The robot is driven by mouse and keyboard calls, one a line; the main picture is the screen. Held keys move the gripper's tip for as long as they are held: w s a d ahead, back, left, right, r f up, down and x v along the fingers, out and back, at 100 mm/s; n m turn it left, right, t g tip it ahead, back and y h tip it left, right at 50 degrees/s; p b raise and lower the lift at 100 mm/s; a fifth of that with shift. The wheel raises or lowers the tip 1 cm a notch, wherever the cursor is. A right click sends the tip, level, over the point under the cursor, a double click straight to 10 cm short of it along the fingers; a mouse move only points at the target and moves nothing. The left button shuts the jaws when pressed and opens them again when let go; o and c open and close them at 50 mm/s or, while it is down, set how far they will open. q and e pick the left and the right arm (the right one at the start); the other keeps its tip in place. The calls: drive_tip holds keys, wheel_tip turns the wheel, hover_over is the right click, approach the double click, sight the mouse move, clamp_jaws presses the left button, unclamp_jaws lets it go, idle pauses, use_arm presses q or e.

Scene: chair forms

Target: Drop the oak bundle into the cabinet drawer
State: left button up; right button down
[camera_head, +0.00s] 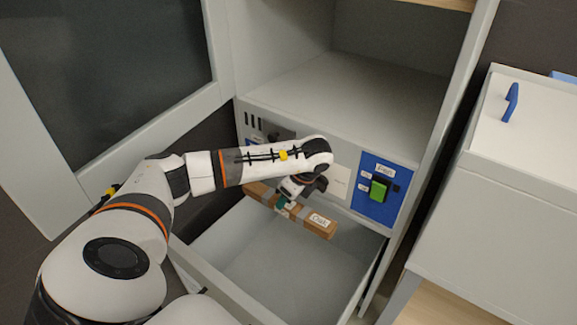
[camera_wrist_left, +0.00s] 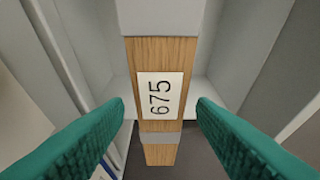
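The oak bundle (camera_head: 301,215) is a long wooden block with a white "Oak" label, above the open cabinet drawer (camera_head: 277,265) near its back edge. My left gripper (camera_head: 284,204) is at the bundle's middle. Its green fingers (camera_wrist_left: 161,104) stand on both sides of the wood, with a visible gap on each side, so it looks open. The drawer shows no object on its floor. My right gripper is not in view.
The cabinet front above the drawer has a blue panel (camera_head: 384,188) with a green switch. An open shelf (camera_head: 345,95) is above it. A glazed door (camera_head: 105,75) stands open at left.

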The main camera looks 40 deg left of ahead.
use_arm(q)
drive_tip(key=shift+o, duration=1.4)
drive_tip(key=p+v, duration=0.2)
drive_tip(key=v, duration=1)
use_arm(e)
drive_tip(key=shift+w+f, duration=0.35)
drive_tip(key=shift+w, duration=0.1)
